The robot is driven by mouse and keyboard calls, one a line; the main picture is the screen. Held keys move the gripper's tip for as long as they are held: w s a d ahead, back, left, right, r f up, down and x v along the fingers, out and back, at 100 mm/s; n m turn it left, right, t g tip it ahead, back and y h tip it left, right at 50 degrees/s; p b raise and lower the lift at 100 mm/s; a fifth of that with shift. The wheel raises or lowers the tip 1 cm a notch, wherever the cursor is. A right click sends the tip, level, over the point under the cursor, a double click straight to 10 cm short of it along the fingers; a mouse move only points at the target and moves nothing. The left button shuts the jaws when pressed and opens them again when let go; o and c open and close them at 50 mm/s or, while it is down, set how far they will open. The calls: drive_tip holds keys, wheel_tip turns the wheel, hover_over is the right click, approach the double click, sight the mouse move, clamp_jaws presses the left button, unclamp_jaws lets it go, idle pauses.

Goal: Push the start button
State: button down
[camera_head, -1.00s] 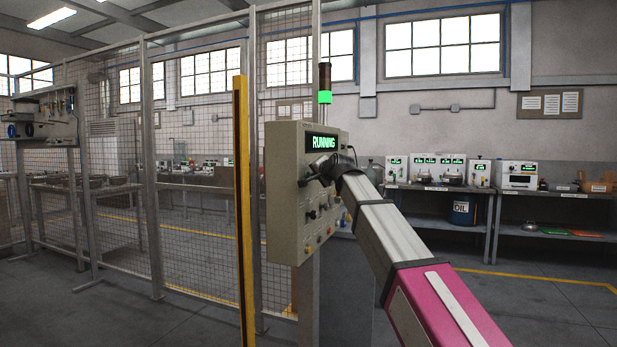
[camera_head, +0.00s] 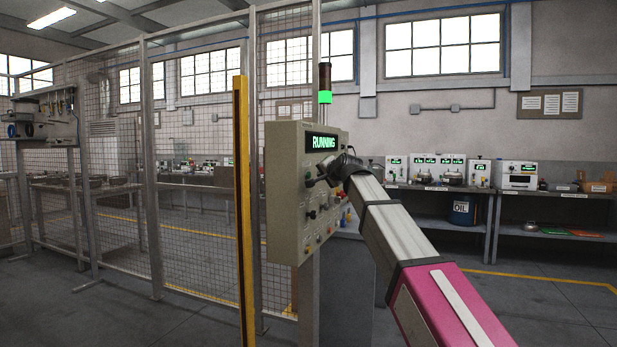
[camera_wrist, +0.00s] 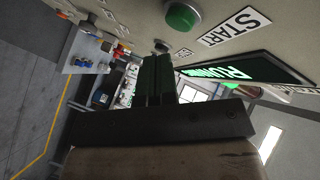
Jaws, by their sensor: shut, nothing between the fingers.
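The control panel (camera_head: 284,190) is a beige box on a post, with a lit green display (camera_head: 322,142) reading RUNNING. In the wrist view the round green start button (camera_wrist: 182,17) is near the top, beside a label (camera_wrist: 235,25) reading START. My gripper (camera_wrist: 157,75) is shut and empty. Its fingertips are just below the green button in the picture, apart from it. In the head view my gripper (camera_head: 316,180) is at the panel's face, and my wrist hides the start button there. A stack light (camera_head: 325,97) above the panel glows green.
Other knobs and buttons (camera_head: 314,214) sit lower on the panel face. A yellow post (camera_head: 243,200) and a mesh fence (camera_head: 195,200) stand left of the panel. A workbench (camera_head: 430,187) with small machines is behind at the right, with open floor before it.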

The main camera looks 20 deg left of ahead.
drive_tip(key=d, duration=0.5)
drive_tip(key=shift+s+d, duration=0.25)
idle(0.7)
drive_tip(key=s+d+f+n+g+h, duration=0.1)
drive_tip(key=d+f+g+h, duration=0.1)
drive_tip(key=d+f, duration=0.8)
drive_tip(key=s+d+f+g+h, duration=0.15)
drive_tip(key=d+f, duration=0.25)
drive_tip(key=f, duration=1.2)
drive_tip(key=d+f+n+g+h, duration=0.1)
drive_tip(key=d+f+h, duration=0.2)
drive_tip(key=d+f, duration=0.75)
drive_tip(key=s+d+f+g+h, duration=0.1)
drive_tip(key=s+d+f+g, duration=0.1)
drive_tip(key=s+d+f, duration=0.3)
drive_tip(key=s+d+f+n+g+h, duration=0.1)
drive_tip(key=s+d+f+g, duration=0.1)
drive_tip(key=s+d+f, duration=0.4)
drive_tip(key=s+d+f+g+h, duration=0.1)
drive_tip(key=s+d+f+g, duration=0.2)
drive_tip(key=s+f, duration=0.8)
wheel_tip(320, 180, down, 5)
drive_tip(key=d, duration=0.2)
drive_tip(key=shift+d+f+h, duration=0.15)
drive_tip(key=shift+d+h, duration=0.2)
drive_tip(key=shift+d, duration=0.05)
